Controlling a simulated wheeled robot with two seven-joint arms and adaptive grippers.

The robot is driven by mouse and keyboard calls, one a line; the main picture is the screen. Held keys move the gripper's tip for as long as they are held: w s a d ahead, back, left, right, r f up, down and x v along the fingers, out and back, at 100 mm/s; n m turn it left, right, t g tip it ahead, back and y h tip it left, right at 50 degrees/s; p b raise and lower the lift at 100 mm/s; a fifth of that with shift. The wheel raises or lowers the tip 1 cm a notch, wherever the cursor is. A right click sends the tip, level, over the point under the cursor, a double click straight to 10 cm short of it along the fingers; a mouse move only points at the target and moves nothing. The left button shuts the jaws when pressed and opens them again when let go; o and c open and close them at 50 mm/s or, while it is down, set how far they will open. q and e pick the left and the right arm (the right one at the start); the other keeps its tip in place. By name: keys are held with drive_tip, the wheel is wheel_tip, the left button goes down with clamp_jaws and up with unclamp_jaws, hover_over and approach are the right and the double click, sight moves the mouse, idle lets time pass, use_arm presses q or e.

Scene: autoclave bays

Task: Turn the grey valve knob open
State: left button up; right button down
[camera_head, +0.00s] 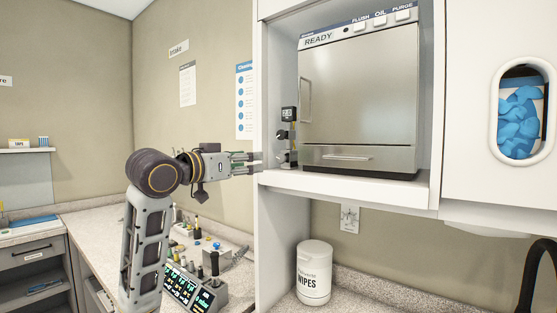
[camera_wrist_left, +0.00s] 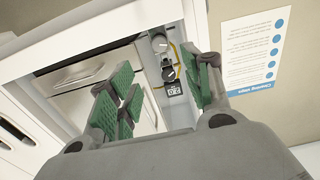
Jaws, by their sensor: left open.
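A small valve unit stands in the narrow gap left of the autoclave, with a dark gauge (camera_head: 289,114) on top and two round knobs below it. The upper knob (camera_head: 283,134) shows in the head view; the lower one is partly hidden by my gripper. In the left wrist view, seen roughly upside down, both knobs look greyish: one beside the gauge (camera_wrist_left: 168,74), one farther from it (camera_wrist_left: 160,43). I cannot tell which is the task's grey knob. My left gripper (camera_head: 254,162) is open, with green-padded fingers pointing at the unit, apparently holding nothing. My right gripper is not in view.
The autoclave (camera_head: 358,95) fills the shelf right of the unit. The cabinet's left side panel (camera_head: 264,100) edges the gap. Below stand a wipes tub (camera_head: 314,272) and a control box with lit displays (camera_head: 195,290). A poster (camera_head: 244,100) hangs on the wall.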

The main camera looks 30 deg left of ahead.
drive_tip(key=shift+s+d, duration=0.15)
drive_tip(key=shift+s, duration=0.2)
use_arm(q)
drive_tip(key=p, duration=0.1)
approach(280, 158)
drive_tip(key=w, duration=0.3)
drive_tip(key=w+p, duration=0.1)
drive_tip(key=w, duration=0.3)
drive_tip(key=shift+w+d+p, duration=0.15)
drive_tip(key=shift+d+p, duration=0.1)
drive_tip(key=shift+p, duration=0.05)
drive_tip(key=shift+w, duration=0.9)
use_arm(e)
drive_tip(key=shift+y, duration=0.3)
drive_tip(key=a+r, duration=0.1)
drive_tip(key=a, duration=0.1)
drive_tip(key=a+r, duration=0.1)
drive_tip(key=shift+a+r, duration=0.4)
